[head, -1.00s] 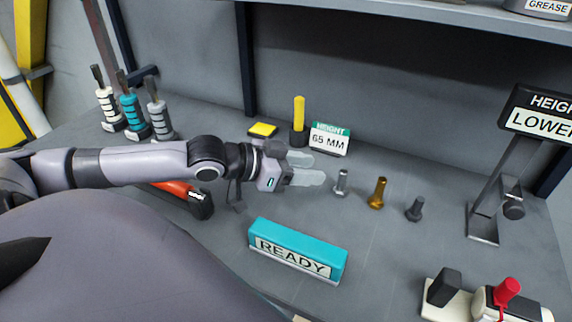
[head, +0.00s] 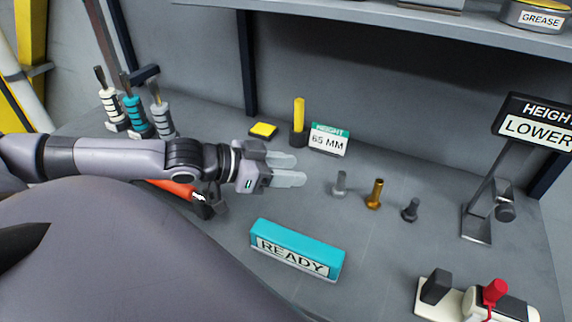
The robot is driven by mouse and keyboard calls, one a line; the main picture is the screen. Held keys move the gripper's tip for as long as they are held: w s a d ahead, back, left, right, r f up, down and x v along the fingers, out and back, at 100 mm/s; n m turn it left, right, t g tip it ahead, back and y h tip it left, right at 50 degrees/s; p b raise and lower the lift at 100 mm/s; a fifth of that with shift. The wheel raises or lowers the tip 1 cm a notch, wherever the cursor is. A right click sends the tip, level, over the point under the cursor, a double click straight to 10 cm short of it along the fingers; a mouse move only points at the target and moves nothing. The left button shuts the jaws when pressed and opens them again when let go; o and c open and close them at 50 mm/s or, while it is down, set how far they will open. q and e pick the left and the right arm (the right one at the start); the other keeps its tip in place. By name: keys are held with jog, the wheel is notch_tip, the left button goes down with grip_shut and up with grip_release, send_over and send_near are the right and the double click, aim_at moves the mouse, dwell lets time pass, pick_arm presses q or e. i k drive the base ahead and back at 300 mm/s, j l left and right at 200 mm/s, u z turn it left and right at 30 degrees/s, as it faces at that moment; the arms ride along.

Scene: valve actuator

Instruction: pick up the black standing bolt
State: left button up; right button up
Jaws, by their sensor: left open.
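The black bolt (head: 410,210) stands upright on the grey bench, at the right end of a row of three bolts. A brass bolt (head: 375,194) and a silver bolt (head: 340,184) stand to its left. My left gripper (head: 298,170) is open and empty, its fingers pointing right, left of the silver bolt and well apart from the black bolt. My right gripper does not show.
A teal READY block (head: 297,249) lies in front of the bolts. A 65 MM card (head: 328,140) and a yellow marker in a black holder (head: 299,122) stand behind. A HEIGHT LOWER sign (head: 483,190) stands right. A switch box with a red knob (head: 494,291) sits front right.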

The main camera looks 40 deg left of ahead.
aim_at(409, 214)
jog(key=k+j, duration=0.75)
jog(key=k, duration=0.1)
